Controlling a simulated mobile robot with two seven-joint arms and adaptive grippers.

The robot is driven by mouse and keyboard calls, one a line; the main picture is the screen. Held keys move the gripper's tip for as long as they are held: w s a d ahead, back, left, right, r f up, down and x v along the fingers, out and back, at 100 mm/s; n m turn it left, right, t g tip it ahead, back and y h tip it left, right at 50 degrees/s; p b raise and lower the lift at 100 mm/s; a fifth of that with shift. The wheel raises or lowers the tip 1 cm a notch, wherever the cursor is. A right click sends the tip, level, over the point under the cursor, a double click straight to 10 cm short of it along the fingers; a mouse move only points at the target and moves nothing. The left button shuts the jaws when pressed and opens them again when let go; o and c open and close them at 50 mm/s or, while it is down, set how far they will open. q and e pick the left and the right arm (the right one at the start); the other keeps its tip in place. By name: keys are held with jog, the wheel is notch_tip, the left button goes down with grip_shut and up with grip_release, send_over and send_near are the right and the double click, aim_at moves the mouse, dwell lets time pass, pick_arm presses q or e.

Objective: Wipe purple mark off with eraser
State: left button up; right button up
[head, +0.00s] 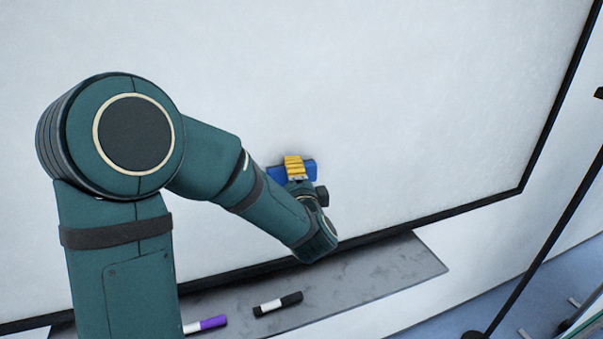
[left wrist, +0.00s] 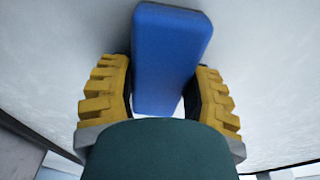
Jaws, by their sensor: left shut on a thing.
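My left gripper (head: 296,172) is shut on the blue eraser (head: 309,167), low on the whiteboard (head: 400,90). In the left wrist view, the yellow fingers of the left gripper (left wrist: 168,95) stand on both sides of the blue eraser (left wrist: 172,50). The eraser is at the board's surface; I cannot tell whether it touches. I see no purple mark on the visible board. My arm hides part of the board at the left. My right gripper is not in view.
A grey tray (head: 385,268) runs below the board's black frame (head: 455,209). A black-and-white marker (head: 278,303) and a purple-and-white marker (head: 206,324) lie on it. The board is clear above and right of the eraser. A dark pole (head: 545,245) stands at right.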

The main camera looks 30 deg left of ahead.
pick_arm(q)
jog(key=shift+s+a, duration=0.45)
jog(key=shift+s, duration=0.1)
jog(key=shift+d, duration=0.1)
jog(key=v, duration=0.2)
jog(key=p+v, duration=0.1)
jog(key=v, duration=0.2)
jog(key=shift+d+p, duration=0.3)
jog(key=shift+d, duration=0.3)
jog(key=v, duration=0.3)
jog(key=shift+w+d, duration=0.1)
jog(key=shift+d, duration=0.1)
dwell(0.5)
